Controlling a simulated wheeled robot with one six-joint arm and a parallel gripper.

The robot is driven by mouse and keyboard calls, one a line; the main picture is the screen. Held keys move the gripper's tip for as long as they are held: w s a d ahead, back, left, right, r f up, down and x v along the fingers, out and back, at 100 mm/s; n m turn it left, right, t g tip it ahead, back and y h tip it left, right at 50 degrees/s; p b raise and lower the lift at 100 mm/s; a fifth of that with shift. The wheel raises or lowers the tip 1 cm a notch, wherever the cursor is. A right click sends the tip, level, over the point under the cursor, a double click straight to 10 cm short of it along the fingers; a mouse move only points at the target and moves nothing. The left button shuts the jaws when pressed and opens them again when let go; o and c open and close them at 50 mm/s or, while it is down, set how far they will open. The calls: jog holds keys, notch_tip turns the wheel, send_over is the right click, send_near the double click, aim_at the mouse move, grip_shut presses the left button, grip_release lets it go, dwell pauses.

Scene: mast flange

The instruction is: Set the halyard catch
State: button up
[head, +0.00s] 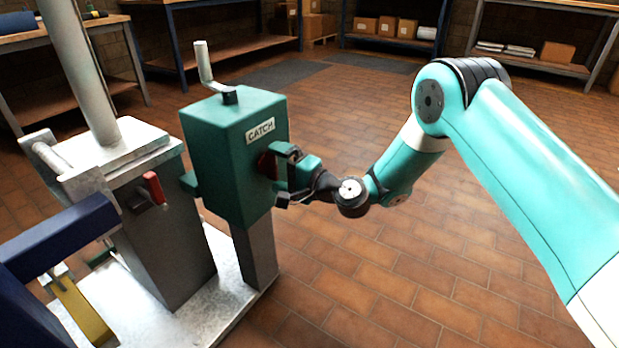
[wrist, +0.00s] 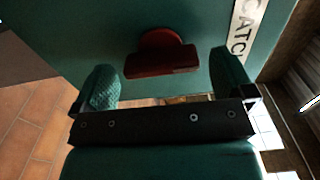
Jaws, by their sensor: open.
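The halyard catch is a red knob or lever (wrist: 162,53) on the face of a green box marked CATCH (head: 222,150). In the head view the red part (head: 266,165) is partly hidden by my gripper. My gripper (head: 283,173) is at that face, level with the red part. In the wrist view my gripper (wrist: 160,85) is open, its two green-padded fingers apart. The red part shows beyond the fingertips, between their lines, and the fingers do not appear to grip it. Exact contact cannot be told.
A grey crank handle (head: 205,70) stands on top of the box. A second red lever (head: 153,188) is on the grey mast post (head: 170,245) to the left. A dark blue beam (head: 60,240) is at the lower left. The tiled floor (head: 400,270) is clear.

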jog(key=b+v, duration=1.5)
jog(key=v, duration=0.1)
jog(key=shift+s+d+b, duration=0.15)
jog(key=shift+d+b, duration=0.1)
jog(key=shift+b, duration=0.1)
jog(key=s+a+r+n+g+h+p, duration=0.2)
jog(key=s+r+n+g+p, duration=0.4)
jog(key=s, duration=0.3)
jog(key=s+a+r+n+g+h+p, duration=0.2)
jog(key=s+r+n+g+h+p, duration=0.15)
jog(key=s+r+n+p, duration=0.45)
jog(key=s+d+r+n+g+h+p, duration=0.1)
jog(key=s+d+r+h+p, duration=0.15)
jog(key=s+d, duration=0.2)
jog(key=s+d+r+g+h+p, duration=0.1)
jog(key=s+d+r+h+p, duration=0.15)
jog(key=s, duration=0.25)
notch_tip(320, 180, up, 36)
jog(key=p, duration=3.7)
jog(key=shift+w+d, duration=0.2)
jog(key=shift+w, duration=0.2)
